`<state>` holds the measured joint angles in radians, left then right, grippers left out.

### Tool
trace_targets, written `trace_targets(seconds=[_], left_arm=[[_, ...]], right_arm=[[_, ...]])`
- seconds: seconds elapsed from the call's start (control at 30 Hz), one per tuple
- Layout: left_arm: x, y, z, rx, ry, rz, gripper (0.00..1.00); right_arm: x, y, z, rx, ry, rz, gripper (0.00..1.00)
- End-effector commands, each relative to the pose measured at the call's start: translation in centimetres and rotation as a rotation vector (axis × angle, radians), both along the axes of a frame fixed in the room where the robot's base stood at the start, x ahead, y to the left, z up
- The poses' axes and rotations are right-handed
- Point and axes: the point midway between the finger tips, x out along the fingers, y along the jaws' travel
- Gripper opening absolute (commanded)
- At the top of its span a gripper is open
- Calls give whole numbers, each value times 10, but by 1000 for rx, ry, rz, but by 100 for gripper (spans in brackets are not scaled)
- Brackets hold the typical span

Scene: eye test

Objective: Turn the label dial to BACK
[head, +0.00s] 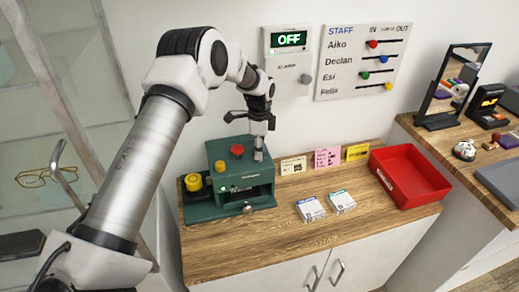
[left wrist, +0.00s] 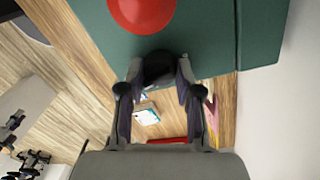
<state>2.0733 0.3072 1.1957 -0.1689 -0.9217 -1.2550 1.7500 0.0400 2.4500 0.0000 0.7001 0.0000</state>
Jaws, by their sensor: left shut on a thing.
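The green label machine (head: 219,165) stands on the left of the wooden counter. It has a red button (head: 237,150) on top, which also shows in the left wrist view (left wrist: 142,10). My left gripper (head: 259,143) points down at the right end of the machine's top. In the left wrist view its fingers (left wrist: 159,80) are shut on a dark round dial (left wrist: 159,66) beside the red button. The fingers hide part of the dial. Its pointer and the word BACK cannot be made out. My right gripper is not clearly seen.
A yellow button (head: 193,182) sits at the machine's left. Two small boxes (head: 310,209) (head: 342,201), several cards (head: 327,157) and a red tray (head: 400,190) are to the right. The OFF display (head: 289,39) and staff board (head: 362,60) are on the wall.

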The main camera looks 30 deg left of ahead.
Motion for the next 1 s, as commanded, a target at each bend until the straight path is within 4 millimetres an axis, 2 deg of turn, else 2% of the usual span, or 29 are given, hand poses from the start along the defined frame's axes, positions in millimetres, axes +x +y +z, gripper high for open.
trace_targets(seconds=[0.33,0.87,0.9,1.0], left_arm=[[1,1,2,3,-5,-156,0],[2,1,3,3,-7,-182,0],[2,1,3,3,-7,-182,45],[2,1,3,3,-6,-182,45]], right_arm=[[0,0,0,0,0,0,40],[0,0,0,0,0,0,40],[0,0,0,0,0,0,40],[0,0,0,0,0,0,40]])
